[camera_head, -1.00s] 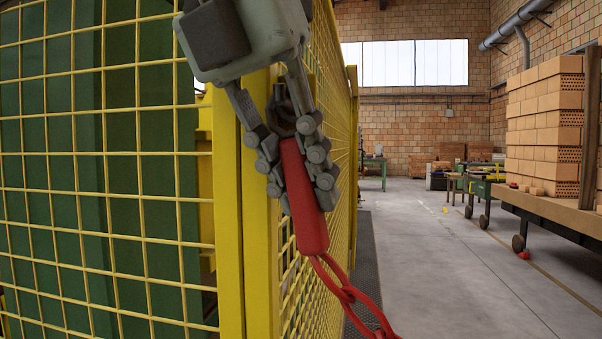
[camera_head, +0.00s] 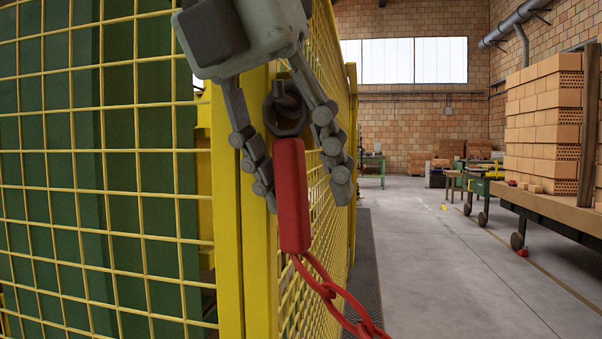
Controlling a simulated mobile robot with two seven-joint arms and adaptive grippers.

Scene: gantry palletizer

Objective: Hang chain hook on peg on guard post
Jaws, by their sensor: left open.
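The chain hook has a red handle (camera_head: 292,200) with a dark metal ring (camera_head: 286,118) at its top and a red chain (camera_head: 335,292) running down to the lower right. The ring is around the dark peg (camera_head: 285,92) on the yellow guard post (camera_head: 259,215). The handle hangs nearly upright. My left gripper (camera_head: 302,195) is open, with one finger on each side of the ring and handle; a gap shows beside the right finger. The gripper's palm is just above the peg. My right gripper is not in view.
Yellow mesh fence panels (camera_head: 108,238) run left and back from the post, with green machinery behind. Open concrete floor (camera_head: 440,270) lies to the right. A cart (camera_head: 560,212) stacked with bricks stands at the far right.

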